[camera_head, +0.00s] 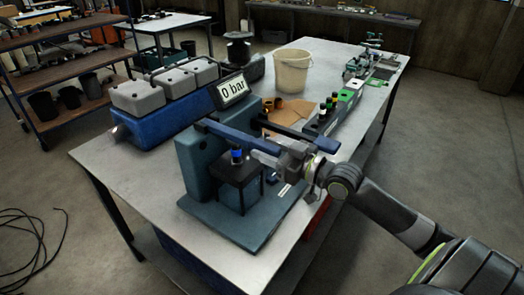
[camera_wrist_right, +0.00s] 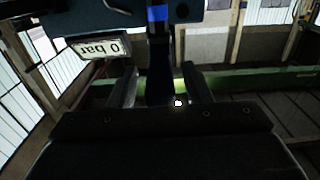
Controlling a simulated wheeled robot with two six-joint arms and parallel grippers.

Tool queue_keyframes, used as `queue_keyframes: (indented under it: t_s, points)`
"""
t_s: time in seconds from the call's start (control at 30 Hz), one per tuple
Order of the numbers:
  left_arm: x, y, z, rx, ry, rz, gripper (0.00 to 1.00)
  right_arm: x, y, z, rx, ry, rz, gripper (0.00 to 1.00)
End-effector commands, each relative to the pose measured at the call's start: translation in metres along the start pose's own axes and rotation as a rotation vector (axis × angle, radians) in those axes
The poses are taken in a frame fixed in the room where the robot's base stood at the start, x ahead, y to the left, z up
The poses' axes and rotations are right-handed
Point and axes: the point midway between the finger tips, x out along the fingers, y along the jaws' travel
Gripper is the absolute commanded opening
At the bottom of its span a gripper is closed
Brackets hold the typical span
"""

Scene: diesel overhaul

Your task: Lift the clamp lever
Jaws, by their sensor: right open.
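A teal test stand (camera_head: 195,165) with a "0 bar" display (camera_head: 232,89) stands on the near part of the table. A blue lever (camera_head: 228,134) runs along its upper front, and a black lever (camera_head: 300,137) reaches to the right; I cannot tell for sure which is the clamp lever. My right gripper (camera_head: 268,155) is open just in front of the stand, close to the blue lever's end. In the right wrist view, a dark upright part (camera_wrist_right: 159,80) with a blue band shows between the open fingers (camera_wrist_right: 160,88); contact is unclear. My left gripper is out of view.
The table's left front corner (camera_head: 125,170) is bare.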

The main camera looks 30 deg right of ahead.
Motion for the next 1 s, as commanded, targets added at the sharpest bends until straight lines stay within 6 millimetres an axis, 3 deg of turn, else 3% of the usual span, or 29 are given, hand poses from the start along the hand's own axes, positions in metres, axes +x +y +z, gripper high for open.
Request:
queue_keyframes:
  t_s: [0.2, 0.57, 0.9, 1.0]
  points:
    - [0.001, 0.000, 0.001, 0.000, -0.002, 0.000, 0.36, 0.018, 0.000, -0.001, 0.002, 0.002, -0.001, 0.45]
    - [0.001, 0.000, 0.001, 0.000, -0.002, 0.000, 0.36, 0.021, 0.000, 0.000, 0.001, -0.001, -0.001, 0.45]
    - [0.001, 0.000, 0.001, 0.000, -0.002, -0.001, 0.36, 0.021, 0.000, 0.000, 0.001, -0.001, -0.001, 0.00]
    - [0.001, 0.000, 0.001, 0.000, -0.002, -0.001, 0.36, 0.021, 0.000, 0.000, 0.001, -0.001, -0.001, 0.00]
